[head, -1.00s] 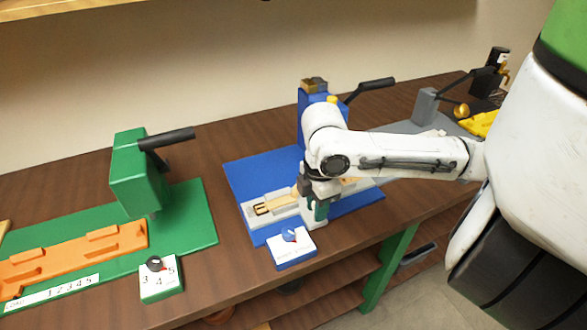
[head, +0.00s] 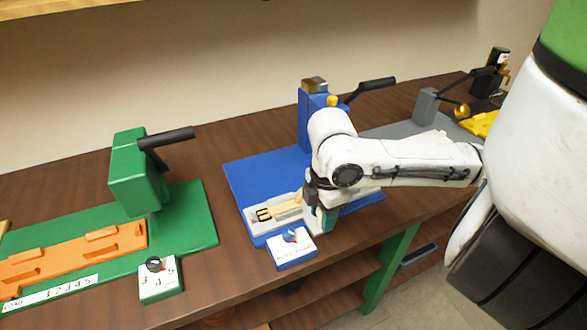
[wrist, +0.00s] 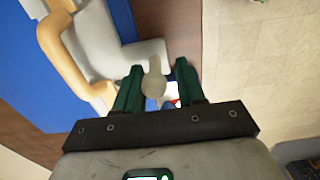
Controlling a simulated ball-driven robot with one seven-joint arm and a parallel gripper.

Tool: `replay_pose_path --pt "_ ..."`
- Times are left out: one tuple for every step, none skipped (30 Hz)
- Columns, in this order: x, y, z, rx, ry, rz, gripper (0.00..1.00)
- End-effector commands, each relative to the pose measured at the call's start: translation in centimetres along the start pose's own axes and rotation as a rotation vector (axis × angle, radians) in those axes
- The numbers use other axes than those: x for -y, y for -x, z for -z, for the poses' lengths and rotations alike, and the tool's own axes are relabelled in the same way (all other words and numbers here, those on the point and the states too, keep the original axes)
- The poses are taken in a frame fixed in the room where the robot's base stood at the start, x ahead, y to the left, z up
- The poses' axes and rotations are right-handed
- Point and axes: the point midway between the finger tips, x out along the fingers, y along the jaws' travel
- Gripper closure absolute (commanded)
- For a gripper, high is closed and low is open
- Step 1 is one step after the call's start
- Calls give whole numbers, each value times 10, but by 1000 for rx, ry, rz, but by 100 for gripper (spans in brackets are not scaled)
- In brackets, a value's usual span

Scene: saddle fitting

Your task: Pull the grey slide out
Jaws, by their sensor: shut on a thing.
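The grey slide (head: 256,228) lies on the blue base plate (head: 262,176) of the blue fixture, with a tan strap piece (head: 286,208) on it. My gripper (head: 323,222) is at the slide's front side, and my arm hides the middle of the slide. In the wrist view my gripper's green fingers (wrist: 158,88) stand either side of a pale grey knob (wrist: 153,78) and are shut on it. The slide's grey body (wrist: 128,58) and the tan strap (wrist: 66,52) show beyond the fingers.
A blue dial box (head: 291,250) stands close left of my gripper at the bench front edge. A blue press (head: 314,120) with a black lever rises behind. A green fixture (head: 140,175) is at the left. Open space lies in front of the bench.

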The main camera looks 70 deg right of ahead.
Motion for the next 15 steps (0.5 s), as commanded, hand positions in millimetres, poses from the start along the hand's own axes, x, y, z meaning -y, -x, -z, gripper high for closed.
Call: replay_pose_path --pt "4 -1 0 3 4 12 78" --pt "4 -1 0 3 4 12 77" --pt "4 -1 0 3 4 13 77" --pt "4 -1 0 3 4 13 77" --pt "4 -1 0 3 4 13 57" --pt "4 -1 0 3 4 12 53" --pt "4 -1 0 3 4 12 50" --pt "3 -1 0 2 4 11 49" --pt "3 -1 0 2 3 10 49" --pt "3 -1 0 2 3 9 49" --pt "3 -1 0 2 3 9 49" --pt "2 -1 0 2 3 8 49" --pt "2 -1 0 2 2 7 49" --pt "2 0 0 1 2 7 49" --pt "2 0 0 1 2 6 49"
